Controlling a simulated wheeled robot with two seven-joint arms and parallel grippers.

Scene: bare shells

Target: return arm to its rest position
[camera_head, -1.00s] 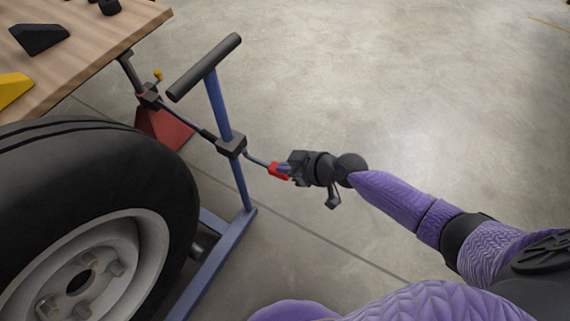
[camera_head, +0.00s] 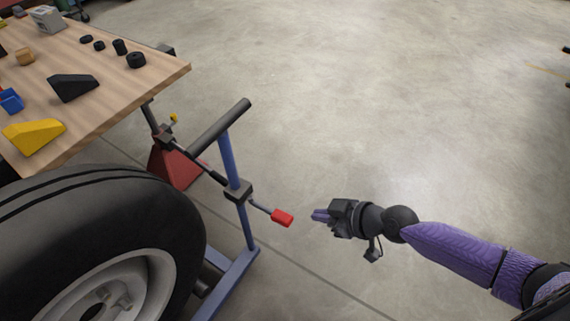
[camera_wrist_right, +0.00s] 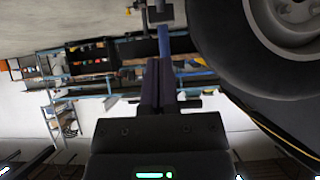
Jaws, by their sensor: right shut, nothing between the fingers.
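My right gripper (camera_head: 322,215) reaches in from the right on its purple arm in the head view. Its fingers are shut and empty, a short gap to the right of the red tip (camera_head: 283,217) of a lever. The lever runs from a dark clamp on a blue post (camera_head: 231,165) with a black crossbar. In the right wrist view my right gripper (camera_wrist_right: 156,85) shows with its fingers together and nothing held. My left gripper is not in view.
A large tyre (camera_head: 95,225) on a blue stand fills the lower left. A wooden table (camera_head: 110,100) with a yellow wedge (camera_head: 33,135), a black wedge (camera_head: 73,87) and small parts stands at the upper left. A red stand (camera_head: 175,166) is below it. The floor to the right is clear.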

